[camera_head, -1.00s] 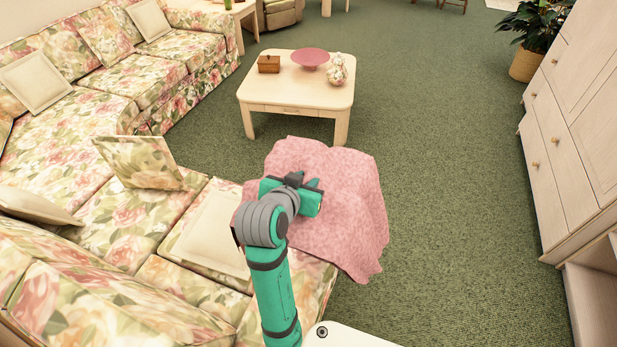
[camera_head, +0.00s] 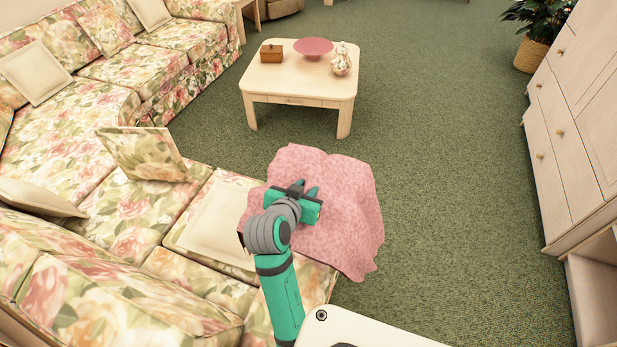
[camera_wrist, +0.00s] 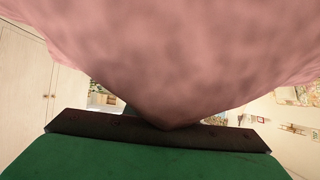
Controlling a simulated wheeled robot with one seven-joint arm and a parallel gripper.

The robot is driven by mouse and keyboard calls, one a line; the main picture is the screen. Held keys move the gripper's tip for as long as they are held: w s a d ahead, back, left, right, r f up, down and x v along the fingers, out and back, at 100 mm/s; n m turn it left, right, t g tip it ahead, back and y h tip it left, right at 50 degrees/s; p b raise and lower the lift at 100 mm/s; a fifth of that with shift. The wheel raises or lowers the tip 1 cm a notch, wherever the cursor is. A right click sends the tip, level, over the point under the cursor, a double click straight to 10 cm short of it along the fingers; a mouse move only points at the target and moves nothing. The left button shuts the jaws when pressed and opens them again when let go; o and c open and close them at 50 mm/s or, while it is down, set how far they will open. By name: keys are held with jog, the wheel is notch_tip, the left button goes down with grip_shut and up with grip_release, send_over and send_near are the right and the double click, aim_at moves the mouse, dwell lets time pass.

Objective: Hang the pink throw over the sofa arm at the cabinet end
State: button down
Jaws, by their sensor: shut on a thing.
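The pink throw (camera_head: 345,215) hangs spread out from my gripper (camera_head: 304,192), which is shut on it. In the wrist view the throw (camera_wrist: 170,60) fills the upper middle and narrows to a point at the jaws. In the head view the throw is in front of the end of the floral sofa (camera_head: 120,225) nearest the cabinet (camera_head: 575,130). It hides that sofa end, so I cannot tell whether it touches the sofa arm. My fingertips are partly hidden by the gripper body and cloth.
A low table (camera_head: 300,85) with a pink bowl (camera_head: 314,48), a small box (camera_head: 271,52) and a vase (camera_head: 341,60) stands beyond. Green carpet (camera_head: 445,190) is clear between sofa and cabinet.

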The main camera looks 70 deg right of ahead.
notch_tip(320, 180, down, 27)
jog(key=shift+f, duration=0.1)
dwell(1.4)
jog(key=c, duration=1.4)
grip_release()
jog(key=v, duration=1)
jog(key=shift+a, duration=0.4)
